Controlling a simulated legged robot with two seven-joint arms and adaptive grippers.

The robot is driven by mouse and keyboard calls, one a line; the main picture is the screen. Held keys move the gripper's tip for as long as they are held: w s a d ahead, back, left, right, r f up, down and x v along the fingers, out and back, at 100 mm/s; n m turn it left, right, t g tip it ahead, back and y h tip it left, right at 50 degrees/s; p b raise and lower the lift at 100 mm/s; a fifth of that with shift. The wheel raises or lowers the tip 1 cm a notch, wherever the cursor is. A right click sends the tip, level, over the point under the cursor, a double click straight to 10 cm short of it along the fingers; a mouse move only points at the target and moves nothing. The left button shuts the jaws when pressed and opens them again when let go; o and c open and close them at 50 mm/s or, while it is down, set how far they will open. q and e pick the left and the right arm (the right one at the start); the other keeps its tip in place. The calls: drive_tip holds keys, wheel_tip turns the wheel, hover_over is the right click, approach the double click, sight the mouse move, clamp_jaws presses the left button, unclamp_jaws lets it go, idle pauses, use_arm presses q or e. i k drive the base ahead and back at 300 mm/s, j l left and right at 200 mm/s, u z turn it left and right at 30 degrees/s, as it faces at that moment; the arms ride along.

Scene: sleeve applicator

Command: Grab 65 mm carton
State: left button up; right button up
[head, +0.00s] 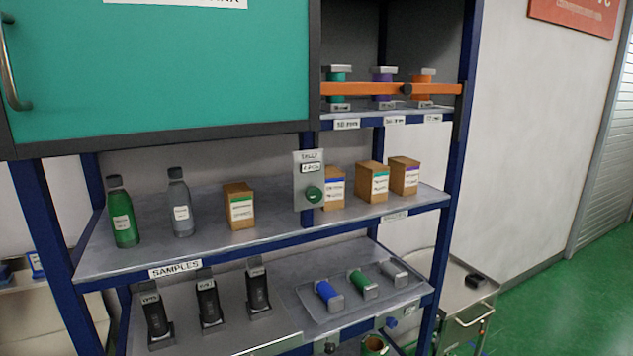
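Several brown cartons stand upright on the middle shelf (290,228). On the right, a blue-banded carton (335,188) is partly hidden by the post, beside a green-banded carton (372,182) and a purple-banded carton (404,176). The label print is too small to read, so I cannot tell which one is 65 mm. Neither of my grippers shows in the head view.
A tally post with a green knob (314,193) stands at the shelf front. A green bottle (122,215) and a grey bottle (180,205) stand left. An orange bar (375,89) crosses the upper-right spools. A teal cabinet door (160,65) covers the upper left.

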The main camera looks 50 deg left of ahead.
sight(334, 177)
drive_tip(key=u, duration=1.2)
